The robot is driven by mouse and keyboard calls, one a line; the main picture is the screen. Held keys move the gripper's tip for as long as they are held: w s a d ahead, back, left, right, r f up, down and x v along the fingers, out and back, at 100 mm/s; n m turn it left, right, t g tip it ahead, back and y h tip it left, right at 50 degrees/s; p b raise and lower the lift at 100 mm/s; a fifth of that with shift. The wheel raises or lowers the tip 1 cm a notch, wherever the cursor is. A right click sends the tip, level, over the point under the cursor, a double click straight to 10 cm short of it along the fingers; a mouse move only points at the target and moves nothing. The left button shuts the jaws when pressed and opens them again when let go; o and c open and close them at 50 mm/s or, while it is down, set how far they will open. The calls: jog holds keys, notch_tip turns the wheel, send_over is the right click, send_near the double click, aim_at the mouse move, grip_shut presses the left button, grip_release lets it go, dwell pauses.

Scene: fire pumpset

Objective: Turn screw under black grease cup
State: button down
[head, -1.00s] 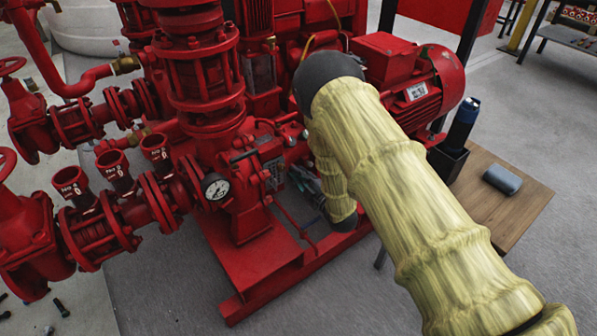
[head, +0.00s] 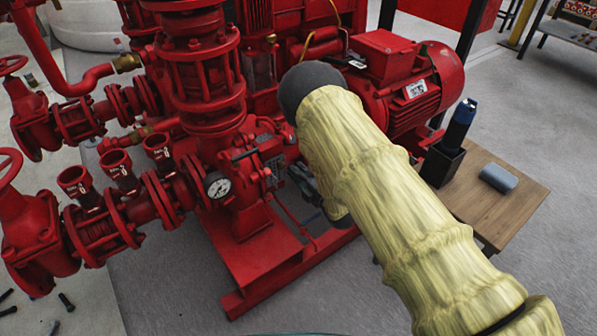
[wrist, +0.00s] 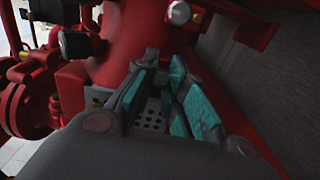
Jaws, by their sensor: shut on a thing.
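In the wrist view, my gripper (wrist: 164,64) has its teal-padded fingers pointing at the red pump body (wrist: 125,35). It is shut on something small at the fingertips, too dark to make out. A black cylindrical cup (wrist: 76,43), likely the grease cup, sticks out at upper left, apart from the fingers. A pale round fitting (wrist: 179,12) sits above the fingertips. No screw can be clearly picked out. In the head view, my yellow-sleeved arm hides most of the gripper beside the pump housing (head: 247,185).
A pressure gauge (head: 217,185) and red valves are left of the arm. A red motor (head: 425,90) stands behind it. A wooden table (head: 510,205) with a grey object (head: 500,179) is at right. Red base rails (head: 270,285) run below; the floor in front is clear.

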jog(key=c, duration=1.4)
grip_release()
jog(key=v, duration=1.2)
jog(key=shift+a, duration=0.1)
